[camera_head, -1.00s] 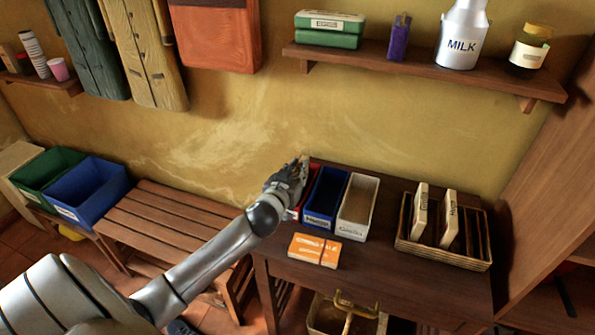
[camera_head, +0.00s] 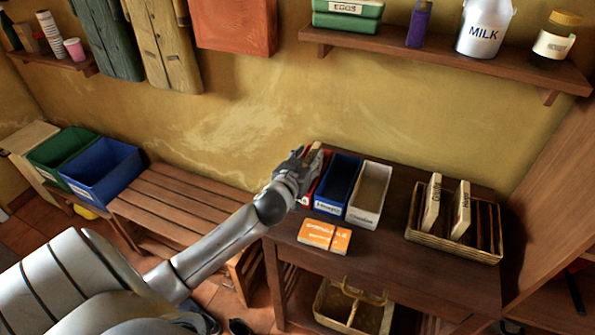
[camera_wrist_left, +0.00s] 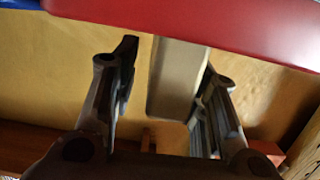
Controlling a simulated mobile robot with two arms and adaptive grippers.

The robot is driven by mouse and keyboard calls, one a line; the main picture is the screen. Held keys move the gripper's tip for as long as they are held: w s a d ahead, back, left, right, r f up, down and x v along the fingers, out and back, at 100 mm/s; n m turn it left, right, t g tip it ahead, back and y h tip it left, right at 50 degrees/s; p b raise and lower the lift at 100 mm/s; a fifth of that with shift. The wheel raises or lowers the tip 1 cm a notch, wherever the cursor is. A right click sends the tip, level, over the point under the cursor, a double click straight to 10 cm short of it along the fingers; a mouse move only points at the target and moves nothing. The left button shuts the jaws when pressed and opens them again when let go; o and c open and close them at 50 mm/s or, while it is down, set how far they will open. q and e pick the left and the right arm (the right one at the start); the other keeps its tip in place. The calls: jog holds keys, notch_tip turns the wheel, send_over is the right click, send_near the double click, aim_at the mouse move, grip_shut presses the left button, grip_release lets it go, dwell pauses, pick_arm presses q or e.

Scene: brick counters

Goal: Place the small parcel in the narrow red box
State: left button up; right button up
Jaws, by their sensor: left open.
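The narrow red box (camera_head: 318,190) stands at the left end of the row of boxes on the dark table, partly hidden by my left gripper. It shows as a broad red band (camera_wrist_left: 210,22) across the top of the left wrist view. My left gripper (camera_head: 308,158) is at the red box's far end. In the left wrist view my left gripper (camera_wrist_left: 165,92) is open, with one finger either side of a plain tan block, which looks like the small parcel (camera_wrist_left: 177,80). The parcel's upper end in that view meets the red band. My right gripper is out of view.
A blue box (camera_head: 337,185) and a white box (camera_head: 370,193) stand right of the red one. An orange packet (camera_head: 324,236) lies in front. A basket (camera_head: 428,240) with upright pieces is farther right. A slatted bench (camera_head: 165,205) stands left of the table.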

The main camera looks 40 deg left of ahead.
pick_arm(q)
jog(key=v, duration=1)
jog(key=shift+s+b, duration=0.2)
jog(key=shift+b, duration=0.15)
